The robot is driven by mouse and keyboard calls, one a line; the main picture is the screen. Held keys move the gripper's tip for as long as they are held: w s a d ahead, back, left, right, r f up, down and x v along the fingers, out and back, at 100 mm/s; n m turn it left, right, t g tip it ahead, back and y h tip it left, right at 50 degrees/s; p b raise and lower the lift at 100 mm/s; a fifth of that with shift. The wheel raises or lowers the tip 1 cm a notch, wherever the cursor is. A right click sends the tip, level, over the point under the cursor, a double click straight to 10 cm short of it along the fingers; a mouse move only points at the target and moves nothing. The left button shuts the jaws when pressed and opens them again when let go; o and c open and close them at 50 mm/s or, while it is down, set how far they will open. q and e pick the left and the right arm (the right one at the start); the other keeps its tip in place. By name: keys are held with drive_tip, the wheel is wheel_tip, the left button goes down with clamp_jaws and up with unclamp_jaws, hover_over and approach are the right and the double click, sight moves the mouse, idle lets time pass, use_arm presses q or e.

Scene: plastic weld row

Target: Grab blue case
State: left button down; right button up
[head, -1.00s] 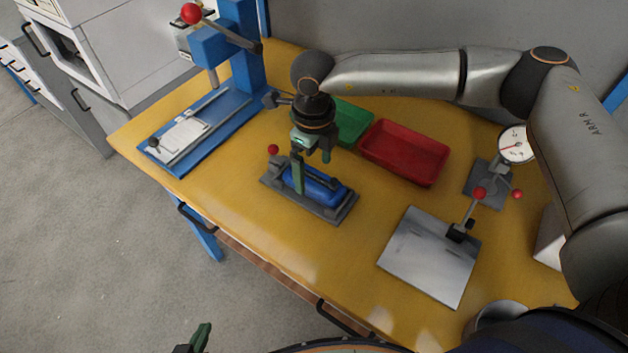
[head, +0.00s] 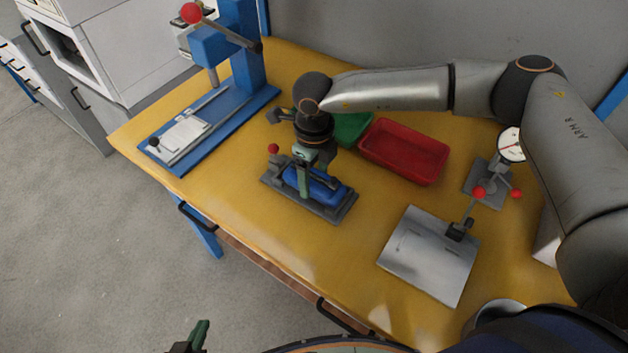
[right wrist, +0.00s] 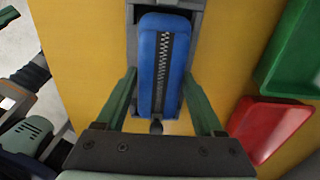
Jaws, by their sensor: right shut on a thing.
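The blue case (head: 328,189) lies in a grey fixture (head: 335,213) on the yellow table. In the right wrist view the blue case (right wrist: 151,65) shows a toothed dark strip along its top. My right gripper (head: 312,180) is down over the case. Its green fingers (right wrist: 160,100) stand on either side of the case and are shut on it; their tips' contact is hard to see. The case still sits in the fixture. My left gripper (head: 190,340) shows only partly at the bottom edge, away from the table; its opening cannot be judged.
A green tray (head: 352,128) and a red tray (head: 425,165) stand behind the fixture. A blue press (head: 215,115) is at the left. A metal plate with a clamp (head: 425,255) and a dial gauge (head: 510,145) are at the right. The front left table is clear.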

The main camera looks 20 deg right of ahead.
drive_tip(key=c, duration=0.6)
